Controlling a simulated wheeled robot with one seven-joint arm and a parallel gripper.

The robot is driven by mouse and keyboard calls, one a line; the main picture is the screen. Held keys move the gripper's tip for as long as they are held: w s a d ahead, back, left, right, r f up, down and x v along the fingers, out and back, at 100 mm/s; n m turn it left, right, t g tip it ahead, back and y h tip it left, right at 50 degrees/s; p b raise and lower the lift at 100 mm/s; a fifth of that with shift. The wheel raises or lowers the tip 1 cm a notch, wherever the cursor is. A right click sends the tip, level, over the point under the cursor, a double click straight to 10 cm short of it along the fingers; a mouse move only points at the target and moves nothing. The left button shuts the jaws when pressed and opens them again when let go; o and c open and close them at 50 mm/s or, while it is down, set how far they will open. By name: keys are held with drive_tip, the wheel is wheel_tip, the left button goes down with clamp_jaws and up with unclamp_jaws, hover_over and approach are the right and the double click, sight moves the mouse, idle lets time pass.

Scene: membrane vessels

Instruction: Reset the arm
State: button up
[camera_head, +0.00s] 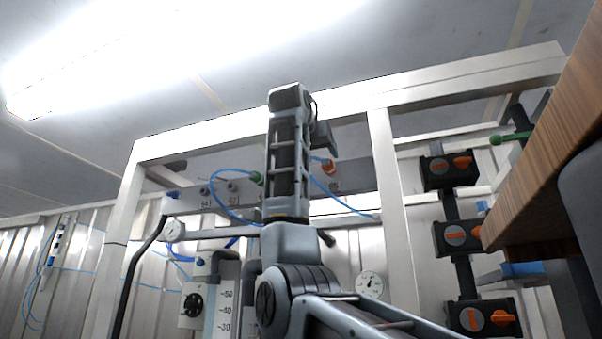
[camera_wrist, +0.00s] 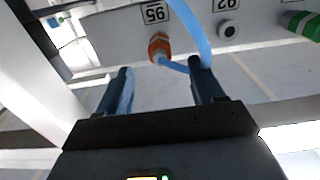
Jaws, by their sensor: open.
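My gripper (camera_wrist: 160,67) is open in the wrist view, its two dark fingers apart with nothing held between them. Just beyond the fingertips is an orange fitting (camera_wrist: 158,46) on a grey panel (camera_wrist: 110,32). A blue tube (camera_wrist: 190,25) passes close to the right fingertip; I cannot tell whether they touch. In the head view my arm stands raised in front of the frame, and the orange fitting (camera_head: 328,166) shows just right of it. The fingers are not clear there.
A pale metal frame (camera_head: 385,190) surrounds the panel. Black valves with orange handles (camera_head: 462,236) stand at the right, near a wooden-edged surface (camera_head: 545,150). A green fitting (camera_wrist: 302,24) sits on the panel. Gauges (camera_head: 371,284) and blue tubes are near my arm.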

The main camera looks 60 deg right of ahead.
drive_tip(key=w+f+n+t+y, duration=0.1)
drive_tip(key=w+f+n+t, duration=0.25)
drive_tip(key=w+f, duration=0.95)
drive_tip(key=w+f+n+t, duration=0.35)
drive_tip(key=w+f, duration=0.55)
drive_tip(key=f, duration=0.8)
drive_tip(key=w+a+f+n+t+y, duration=0.15)
drive_tip(key=a+f, duration=0.35)
drive_tip(key=f, duration=0.6)
drive_tip(key=a+f+n+t+y, duration=0.25)
drive_tip(key=a+f, duration=0.25)
drive_tip(key=f, duration=0.7)
drive_tip(key=w+a+f+n+t+y, duration=0.1)
drive_tip(key=a+f+n+y, duration=0.3)
drive_tip(key=f, duration=0.7)
drive_tip(key=s+a+f+n+t+y, duration=0.2)
drive_tip(key=s+a+f+y, duration=0.3)
drive_tip(key=s+a+f, duration=1.6)
drive_tip(key=s+a+f+y, duration=0.1)
drive_tip(key=s+a, duration=0.2)
drive_tip(key=s, duration=0.4)
drive_tip(key=s+a+f+y, duration=0.1)
drive_tip(key=s+a, duration=0.2)
drive_tip(key=s, duration=0.5)
drive_tip(key=s+a+r+y, duration=0.2)
drive_tip(key=s+r, duration=0.3)
drive_tip(key=s, duration=0.8)
drive_tip(key=shift+r, duration=0.2)
